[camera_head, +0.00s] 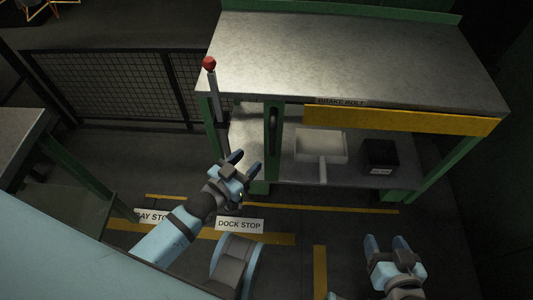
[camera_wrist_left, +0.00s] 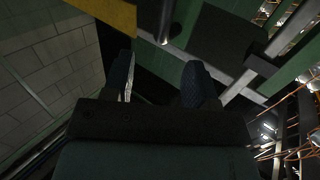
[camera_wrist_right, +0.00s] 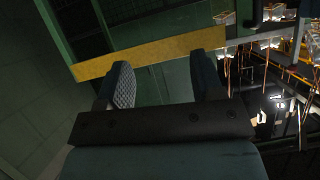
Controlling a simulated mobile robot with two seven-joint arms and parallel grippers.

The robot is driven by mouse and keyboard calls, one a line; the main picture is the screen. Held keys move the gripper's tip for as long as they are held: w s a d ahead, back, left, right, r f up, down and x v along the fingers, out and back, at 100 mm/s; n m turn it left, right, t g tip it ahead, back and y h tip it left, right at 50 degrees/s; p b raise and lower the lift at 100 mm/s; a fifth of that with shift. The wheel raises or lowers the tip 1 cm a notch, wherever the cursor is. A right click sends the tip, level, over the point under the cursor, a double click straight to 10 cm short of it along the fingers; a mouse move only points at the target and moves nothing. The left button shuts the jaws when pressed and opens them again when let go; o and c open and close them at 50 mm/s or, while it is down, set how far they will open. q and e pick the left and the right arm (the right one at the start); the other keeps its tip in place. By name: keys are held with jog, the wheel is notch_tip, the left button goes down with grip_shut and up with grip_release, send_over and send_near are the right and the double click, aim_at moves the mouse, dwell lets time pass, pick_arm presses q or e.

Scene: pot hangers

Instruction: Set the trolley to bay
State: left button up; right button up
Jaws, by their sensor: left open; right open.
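The trolley looks to be the green-framed unit with a grey metal top (camera_head: 350,55). A yellow bar (camera_head: 400,119) runs along its front under a small label that seems to read "BRAKE BOLT". A lever with a red knob (camera_head: 209,63) stands upright at its left side. A dark vertical handle (camera_head: 273,131) is on a green front post. My left gripper (camera_head: 244,163) is open and empty, low beside the trolley's left front, apart from the handle. My right gripper (camera_head: 387,243) is open and empty in front of the trolley's right half. The yellow bar also shows in the right wrist view (camera_wrist_right: 150,55).
Floor signs read "DOCK STOP" (camera_head: 239,225) and, partly hidden by my left arm, "BAY STOP" (camera_head: 150,215). Yellow floor strips (camera_head: 320,270) lie nearby. A pale bin (camera_head: 320,146) and black box (camera_head: 380,157) sit on the lower shelf. A mesh fence (camera_head: 110,85) stands behind left.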

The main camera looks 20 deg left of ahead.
aim_at(270, 140)
pick_arm(q)
jog(key=b+x, duration=0.1)
jog(key=x, duration=0.3)
jog(key=f+b+x, duration=0.1)
jog(key=x, duration=0.3)
jog(key=f+b+x, duration=0.1)
jog(key=b+x, duration=0.1)
jog(key=x, duration=0.3)
jog(key=shift+a, duration=0.3)
jog(key=shift+w+d, duration=0.15)
jog(key=shift+w, duration=0.4)
jog(key=shift+r, duration=0.1)
pick_arm(e)
jog(key=a+r+t, duration=0.1)
jog(key=w+a+r+t+y, duration=0.1)
jog(key=a+r+y, duration=0.1)
jog(key=r, duration=0.1)
jog(key=shift+w+a+t, duration=0.15)
jog(key=shift+w+t, duration=0.25)
pick_arm(q)
jog(key=shift+c, duration=1.1)
grip_shut()
